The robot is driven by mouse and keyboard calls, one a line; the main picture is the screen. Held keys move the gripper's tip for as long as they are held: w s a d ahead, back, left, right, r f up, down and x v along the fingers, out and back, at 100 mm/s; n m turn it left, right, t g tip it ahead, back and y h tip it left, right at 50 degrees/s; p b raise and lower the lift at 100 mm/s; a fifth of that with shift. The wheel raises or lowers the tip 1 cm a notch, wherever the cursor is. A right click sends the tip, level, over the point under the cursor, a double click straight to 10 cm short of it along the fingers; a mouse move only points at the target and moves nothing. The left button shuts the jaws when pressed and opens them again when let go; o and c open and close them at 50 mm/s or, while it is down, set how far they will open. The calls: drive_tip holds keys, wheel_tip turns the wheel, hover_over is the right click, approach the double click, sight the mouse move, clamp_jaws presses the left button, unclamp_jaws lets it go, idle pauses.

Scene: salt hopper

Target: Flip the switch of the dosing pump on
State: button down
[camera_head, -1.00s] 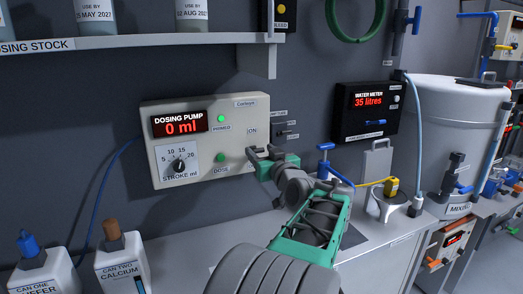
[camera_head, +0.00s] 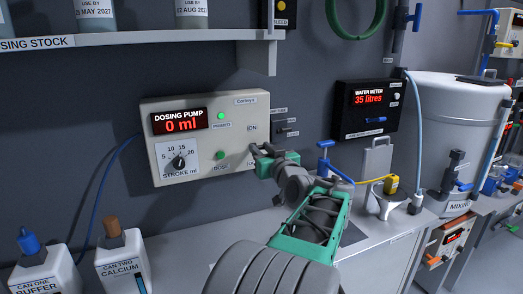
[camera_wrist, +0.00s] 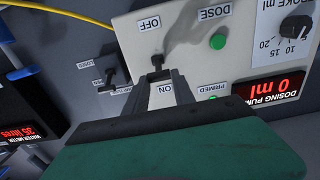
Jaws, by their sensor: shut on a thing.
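The dosing pump (camera_head: 233,150) is a pale box on the wall, its red display reading 0 ml. My gripper (camera_head: 262,152) is at its right side, below the ON label. In the wrist view, which shows the pump upside down, my gripper (camera_wrist: 163,78) is shut on the small dark switch (camera_wrist: 157,62), between the OFF and ON labels. The lever's end shows at the fingertips on the OFF side; the rest is hidden by the fingers. The head view hides the switch behind my gripper.
A lever on a small dark plate (camera_head: 285,128) is just right of the pump. A water meter (camera_head: 366,110) reading 35 litres hangs further right. A blue tap (camera_head: 325,160) stands close to my arm. A shelf (camera_head: 130,40) juts out above. Two cans stand lower left.

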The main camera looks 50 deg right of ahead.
drive_tip(key=shift+w+d+r+g+y+p, duration=0.1)
drive_tip(key=shift+r+g+y+p, duration=0.25)
drive_tip(key=shift+g+p, duration=0.2)
drive_tip(key=shift+w+d+r+g+y+p, duration=0.1)
drive_tip(key=shift+r+g+y+p, duration=0.15)
drive_tip(key=shift+r+g+p, duration=0.25)
drive_tip(key=shift+f, duration=0.15)
drive_tip(key=c, duration=1)
unclamp_jaws()
drive_tip(key=shift+c, duration=0.2)
drive_tip(key=shift+a, duration=0.1)
drive_tip(key=b+v, duration=0.2)
drive_tip(key=v, duration=0.5)
drive_tip(key=shift+s+a, duration=0.2)
drive_tip(key=shift+s, duration=0.1)
